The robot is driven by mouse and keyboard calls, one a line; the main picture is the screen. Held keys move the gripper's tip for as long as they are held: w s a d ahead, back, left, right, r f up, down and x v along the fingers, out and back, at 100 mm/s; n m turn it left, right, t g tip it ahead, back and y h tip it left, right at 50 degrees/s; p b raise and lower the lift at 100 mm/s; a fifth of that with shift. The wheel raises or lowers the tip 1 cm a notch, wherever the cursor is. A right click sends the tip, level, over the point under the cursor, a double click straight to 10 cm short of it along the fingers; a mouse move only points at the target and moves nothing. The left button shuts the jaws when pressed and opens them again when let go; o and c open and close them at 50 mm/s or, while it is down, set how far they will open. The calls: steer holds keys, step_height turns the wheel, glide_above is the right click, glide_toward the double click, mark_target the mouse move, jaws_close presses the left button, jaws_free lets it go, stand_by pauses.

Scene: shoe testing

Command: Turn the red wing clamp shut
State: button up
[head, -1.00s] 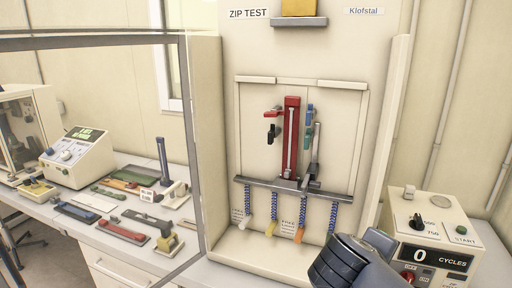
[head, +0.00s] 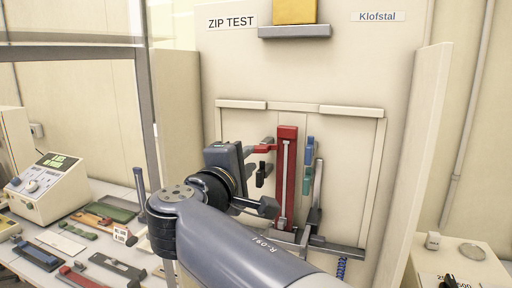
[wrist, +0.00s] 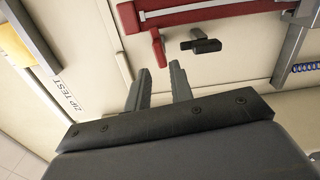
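The red wing clamp (head: 265,148) is on the pale test panel, just left of the upright red strip (head: 288,180). In the wrist view the clamp (wrist: 158,50) shows as a red piece beside the strip's end. My gripper (wrist: 160,67) has two grey fingers spread with an empty gap between them. The fingertips point at the red clamp and appear close to it; I cannot tell whether they touch.
A black clamp piece (head: 262,173) sits just below the red one, with blue (head: 310,150) and teal pieces right of the strip. A grey crossbar runs below. A bench with instruments (head: 45,188) and a glass frame edge (head: 150,110) stand left.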

mark_target(258, 151)
steer(key=p+x, duration=0.1)
steer(key=x, duration=0.5)
steer(key=shift+p, duration=0.3)
jaws_close()
